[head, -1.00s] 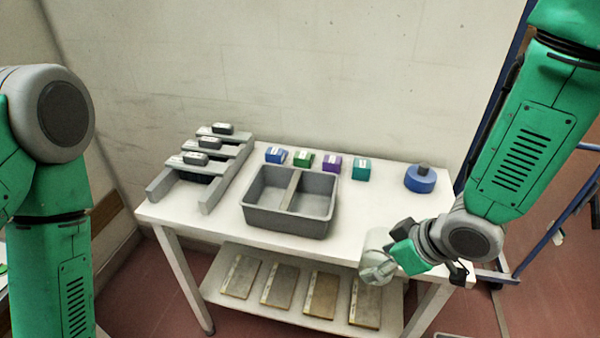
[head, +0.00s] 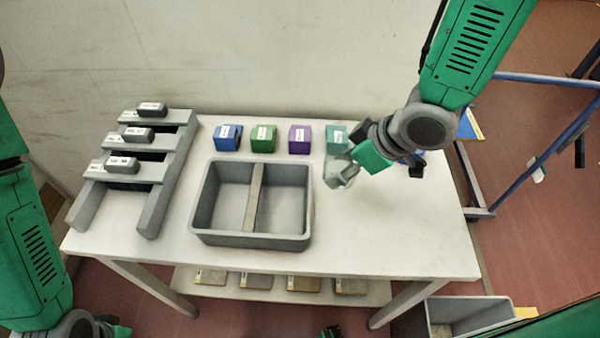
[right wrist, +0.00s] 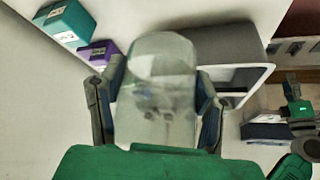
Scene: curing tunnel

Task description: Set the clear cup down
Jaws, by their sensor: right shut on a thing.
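The clear cup (head: 338,176) is see-through and pale, in my right gripper at the right of the grey two-part tray. My right gripper (head: 346,168) is shut on it, over the white table (head: 385,230) and just in front of the teal block. In the right wrist view the cup (right wrist: 157,90) sits between the two dark fingers (right wrist: 155,100), one on each side of it. I cannot tell whether the cup touches the table.
The grey tray (head: 205,238) stands mid-table. Blue (head: 228,138), green (head: 263,139), purple (head: 299,140) and teal (head: 336,139) blocks line the back. A grey stepped rack (head: 160,205) is at left. The front right tabletop is clear. A grey bin (head: 440,320) is below.

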